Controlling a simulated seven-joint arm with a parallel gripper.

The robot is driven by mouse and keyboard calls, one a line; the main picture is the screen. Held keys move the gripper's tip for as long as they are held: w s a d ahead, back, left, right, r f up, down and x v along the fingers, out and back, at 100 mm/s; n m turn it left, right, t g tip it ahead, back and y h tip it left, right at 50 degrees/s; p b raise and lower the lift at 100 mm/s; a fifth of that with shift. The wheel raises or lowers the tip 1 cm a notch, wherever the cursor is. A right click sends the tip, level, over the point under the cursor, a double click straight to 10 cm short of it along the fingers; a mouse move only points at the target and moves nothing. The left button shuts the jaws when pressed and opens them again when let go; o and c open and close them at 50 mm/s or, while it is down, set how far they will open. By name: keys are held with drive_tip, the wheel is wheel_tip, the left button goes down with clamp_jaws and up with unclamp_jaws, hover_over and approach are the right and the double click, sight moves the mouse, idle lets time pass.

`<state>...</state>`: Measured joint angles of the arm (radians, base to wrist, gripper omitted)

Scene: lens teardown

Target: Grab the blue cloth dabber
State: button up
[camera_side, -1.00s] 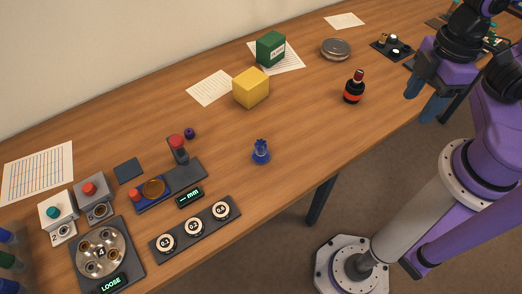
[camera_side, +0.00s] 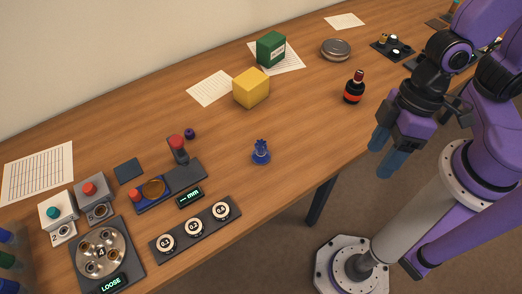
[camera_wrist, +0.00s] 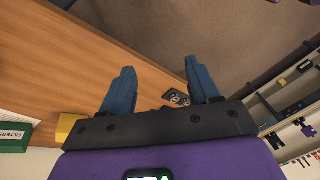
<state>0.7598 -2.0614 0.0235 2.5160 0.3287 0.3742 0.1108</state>
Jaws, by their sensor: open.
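The blue dabber (camera_side: 261,152) stands upright on the wooden table near the middle of the side view, with a wide base and a narrower top. My gripper (camera_side: 384,158) is well to its right, past the table's front edge. Its two blue fingers are apart with nothing between them. In the wrist view my open gripper (camera_wrist: 160,75) shows from above its fingers, and I cannot make out the dabber there.
A dark bottle with a red band (camera_side: 354,88) stands between my gripper and the table's back. A yellow cube (camera_side: 251,89) and green box (camera_side: 270,48) are behind the dabber. A gauge row (camera_side: 196,230) lies front left. Table around the dabber is clear.

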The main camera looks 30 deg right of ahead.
drive_tip(key=a+f+m, duration=0.2)
drive_tip(key=a+f, duration=0.2)
drive_tip(key=m+t+y, duration=0.3)
drive_tip(key=t, duration=1)
approach(266, 146)
drive_tip(key=shift+h, duration=0.3)
drive_tip(key=x, duration=0.5)
drive_tip(key=shift+w+d+r, duration=0.1)
drive_tip(key=shift+w+r, duration=0.05)
drive_tip(key=shift+w, duration=0.1)
drive_tip(key=shift+a+x, duration=0.15)
drive_tip(key=shift+x, duration=1.5)
drive_tip(key=shift+a+x, duration=0.2)
drive_tip(key=shift+x, duration=1.4)
drive_tip(key=shift+s, duration=0.25)
drive_tip(key=c, duration=1)
